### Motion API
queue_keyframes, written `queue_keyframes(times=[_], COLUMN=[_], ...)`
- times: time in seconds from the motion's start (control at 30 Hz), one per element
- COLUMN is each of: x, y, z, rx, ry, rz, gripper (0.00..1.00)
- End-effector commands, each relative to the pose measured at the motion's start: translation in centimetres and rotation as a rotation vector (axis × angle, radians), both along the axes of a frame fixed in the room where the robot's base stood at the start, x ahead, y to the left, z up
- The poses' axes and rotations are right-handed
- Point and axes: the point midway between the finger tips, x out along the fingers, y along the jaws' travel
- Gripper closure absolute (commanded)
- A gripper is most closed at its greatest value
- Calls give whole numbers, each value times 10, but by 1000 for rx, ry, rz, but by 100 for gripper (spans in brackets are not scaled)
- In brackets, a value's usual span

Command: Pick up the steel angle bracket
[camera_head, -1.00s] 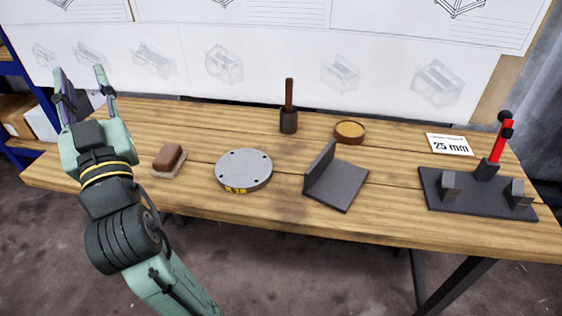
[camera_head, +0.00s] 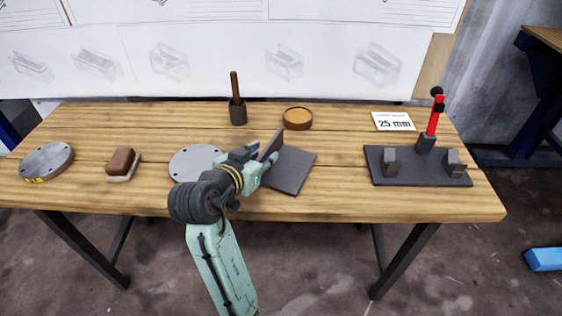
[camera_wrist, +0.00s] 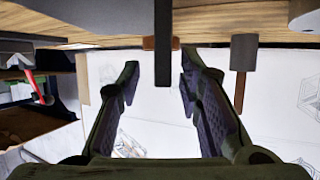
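The steel angle bracket (camera_head: 291,172) is a dark grey L-shaped piece on the wooden workbench, its flat leg lying down and its other leg upright on the left side. My gripper (camera_head: 264,160) is at the upright leg in the head view, partly hiding it. In the wrist view, the bracket's upright leg (camera_wrist: 163,45) shows edge-on as a dark bar, its end between the two fingertips of my gripper (camera_wrist: 160,83). The fingers are open, with a visible gap on each side of the bar.
A grey disc (camera_head: 190,159) lies left of the bracket, partly behind my arm. A brush (camera_head: 123,163) and another disc (camera_head: 47,161) are further left. A wooden-handled tool (camera_head: 237,108) and round tin (camera_head: 297,118) stand behind. A red-handled clamp fixture (camera_head: 420,168) is at right.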

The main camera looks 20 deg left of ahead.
Motion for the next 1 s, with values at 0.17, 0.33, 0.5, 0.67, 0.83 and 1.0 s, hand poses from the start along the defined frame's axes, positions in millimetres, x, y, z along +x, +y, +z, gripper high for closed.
queue_keyframes(times=[0.17, 0.33, 0.5, 0.67, 0.83, 1.0], x=[24, 42, 45, 45, 45, 45], y=[-2, -3, -3, -3, -3, -3], z=[-9, -17, -19, -19, -19, -18], rx=[-2, -1, 0, 0, 0, 0], ry=[3, 2, 1, 1, 0, 0], rz=[-2, -1, 0, 0, 1, 1], gripper=[67, 67, 67, 71, 82, 94])
